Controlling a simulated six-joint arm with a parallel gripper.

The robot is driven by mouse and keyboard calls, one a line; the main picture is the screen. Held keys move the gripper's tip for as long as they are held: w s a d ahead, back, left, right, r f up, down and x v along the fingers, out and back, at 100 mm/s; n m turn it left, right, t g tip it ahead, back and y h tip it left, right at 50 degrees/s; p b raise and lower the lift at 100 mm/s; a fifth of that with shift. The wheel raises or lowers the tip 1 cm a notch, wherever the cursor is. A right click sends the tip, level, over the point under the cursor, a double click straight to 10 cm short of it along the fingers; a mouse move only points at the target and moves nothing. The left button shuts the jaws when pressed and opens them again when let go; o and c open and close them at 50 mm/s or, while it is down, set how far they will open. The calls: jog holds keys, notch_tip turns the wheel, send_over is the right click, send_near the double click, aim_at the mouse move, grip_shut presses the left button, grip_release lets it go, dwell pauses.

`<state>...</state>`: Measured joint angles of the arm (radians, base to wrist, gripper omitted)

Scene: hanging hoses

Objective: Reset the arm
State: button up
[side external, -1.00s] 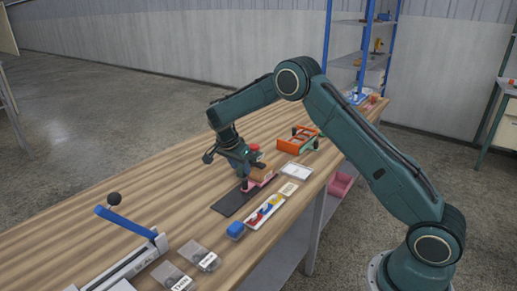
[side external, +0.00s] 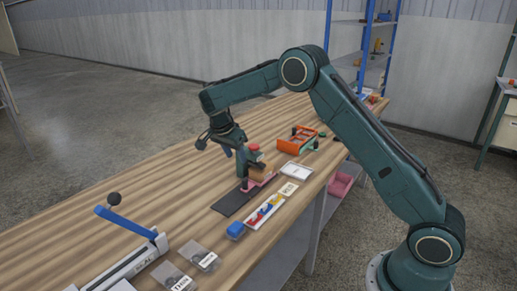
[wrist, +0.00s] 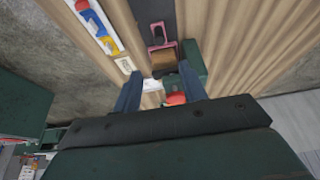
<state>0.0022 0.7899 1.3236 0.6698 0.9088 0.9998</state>
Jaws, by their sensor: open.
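My gripper (side external: 229,151) is above the wooden bench, up and a little left of a green device with a red top (side external: 255,154). In the wrist view my gripper (wrist: 160,88) shows two blue-grey fingers spread apart, with nothing held between them. The device's red top (wrist: 175,99) shows between the fingers, below them. A brown block (side external: 262,171) sits at the device, over a pink piece (side external: 262,182). The brown block (wrist: 164,62) and pink piece (wrist: 160,38) also show in the wrist view. My gripper partly overlaps the device in the side view.
A dark mat (side external: 228,203) lies in front of the device. An orange frame (side external: 296,139) stands behind. A blue-handled lever (side external: 128,222) stands at left.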

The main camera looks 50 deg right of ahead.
jog(key=s+a+r+n+t+y, duration=0.1)
jog(key=s+a+r+n+t, duration=0.2)
jog(key=s+r, duration=0.55)
jog(key=s+a+r+n+y, duration=0.1)
jog(key=s+a+r+n, duration=0.1)
jog(key=s+r+n, duration=0.45)
jog(key=s+a+n+t+y, duration=0.1)
jog(key=s+a+n, duration=0.2)
jog(key=s, duration=0.8)
jog(key=s+a+r+n+t+y, duration=0.1)
jog(key=s+a+n, duration=0.2)
jog(key=s, duration=0.8)
jog(key=shift+s+a+n+t, duration=0.3)
jog(key=shift+n, duration=0.85)
